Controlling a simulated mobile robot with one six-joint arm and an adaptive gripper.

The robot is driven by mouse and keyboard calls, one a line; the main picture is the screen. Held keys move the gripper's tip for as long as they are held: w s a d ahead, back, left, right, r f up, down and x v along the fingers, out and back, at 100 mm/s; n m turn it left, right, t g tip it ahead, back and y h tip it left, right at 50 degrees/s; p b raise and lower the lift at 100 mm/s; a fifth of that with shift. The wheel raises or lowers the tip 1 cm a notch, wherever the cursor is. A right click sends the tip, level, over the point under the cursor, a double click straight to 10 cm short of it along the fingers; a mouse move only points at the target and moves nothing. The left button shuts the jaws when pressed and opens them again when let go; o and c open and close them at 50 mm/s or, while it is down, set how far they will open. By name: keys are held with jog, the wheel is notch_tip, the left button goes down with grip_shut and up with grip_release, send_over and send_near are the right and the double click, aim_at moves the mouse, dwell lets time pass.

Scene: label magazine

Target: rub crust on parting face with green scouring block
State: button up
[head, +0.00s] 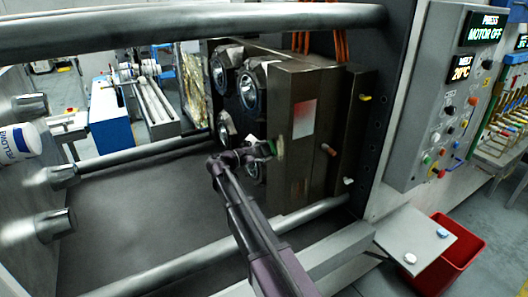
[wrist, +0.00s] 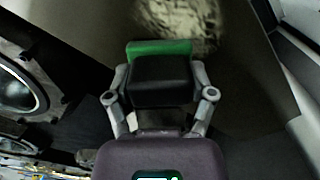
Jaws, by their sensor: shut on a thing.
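The green scouring block (head: 272,147) is held at the end of my arm, at the mould's parting face (head: 290,88). In the wrist view the block's green edge (wrist: 158,47) shows in front of a dark body between the fingers. My gripper (head: 264,150) is shut on it; it also shows in the wrist view (wrist: 160,88). The pale, rough crust (head: 281,149) is on the face just beyond the block. In the wrist view the crust (wrist: 184,18) lies ahead, partly covered by the green edge. I cannot tell whether block and face touch.
A red-and-white plate (head: 304,118) is on the mould above the crust. Tie bars (head: 170,266) run below and above my arm. A control panel (head: 452,100) reads "MOTOR OFF". A small shelf (head: 405,240) and red bin (head: 462,262) stand at right.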

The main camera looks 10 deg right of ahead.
aim_at(285, 157)
jog(key=shift+s+d, duration=0.3)
jog(key=shift+s, duration=0.65)
jog(key=shift+s+d, duration=0.25)
jog(key=shift+s, duration=0.65)
jog(key=shift+s+d, duration=0.35)
jog(key=shift+s, duration=0.55)
jog(key=shift+s+d, duration=0.35)
jog(key=shift+s, duration=0.5)
